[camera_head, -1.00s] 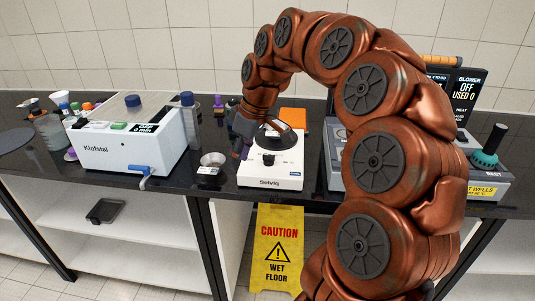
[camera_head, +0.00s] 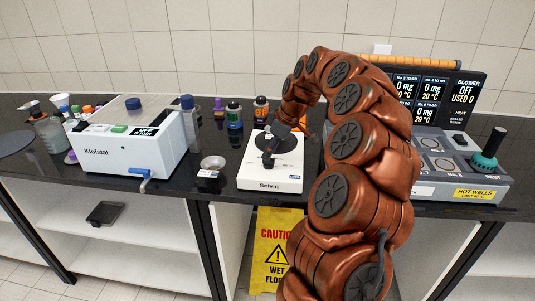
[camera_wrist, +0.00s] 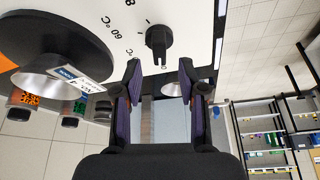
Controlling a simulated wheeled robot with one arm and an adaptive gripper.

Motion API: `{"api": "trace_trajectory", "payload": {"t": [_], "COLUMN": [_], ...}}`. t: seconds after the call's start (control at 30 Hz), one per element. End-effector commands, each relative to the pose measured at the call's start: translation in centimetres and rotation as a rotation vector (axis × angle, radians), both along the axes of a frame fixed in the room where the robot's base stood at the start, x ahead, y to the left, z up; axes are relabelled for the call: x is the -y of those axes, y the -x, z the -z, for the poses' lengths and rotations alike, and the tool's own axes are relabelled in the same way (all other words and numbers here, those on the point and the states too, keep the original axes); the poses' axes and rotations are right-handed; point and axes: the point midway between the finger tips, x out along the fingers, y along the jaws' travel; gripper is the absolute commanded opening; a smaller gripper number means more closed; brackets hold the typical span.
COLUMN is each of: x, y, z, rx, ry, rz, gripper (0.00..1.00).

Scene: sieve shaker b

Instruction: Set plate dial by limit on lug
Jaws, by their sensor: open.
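The white Selviq plate unit (camera_head: 268,181) stands on the black bench, with a round dark plate (camera_head: 288,143) on top. In the wrist view its black dial (camera_wrist: 158,43) is a ridged knob beside printed temperature marks, one reading 60 °C. My gripper (camera_wrist: 160,78) is open, its two fingers apart and empty, with the dial just beyond and between the tips. No contact with the dial shows. A silver dish (camera_wrist: 47,73) with a white label tag (camera_wrist: 82,80) lies against the dark plate; the tag's text is too small to read.
A small metal bowl (camera_head: 212,162) stands on the bench left of the unit. The white Klofstal bath (camera_head: 125,150) is further left. The hot wells block (camera_head: 460,177) and dark display screens (camera_head: 462,95) are on the right. Bottles (camera_head: 234,113) stand behind.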

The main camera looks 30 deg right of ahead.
Motion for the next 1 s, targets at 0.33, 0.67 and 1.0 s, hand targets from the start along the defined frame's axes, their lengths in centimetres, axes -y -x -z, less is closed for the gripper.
{"api": "trace_trajectory", "payload": {"t": [0.33, 0.67, 1.0], "x": [-0.6, -0.6, -0.6], "y": [-0.9, -0.9, -0.9], "z": [2.6, 2.6, 2.6], "rx": [0.0, 0.001, 0.001], "ry": [0.0, 0.0, -0.001], "rz": [0.001, 0.0, 0.0], "gripper": [0.41, 0.33, 0.0]}}
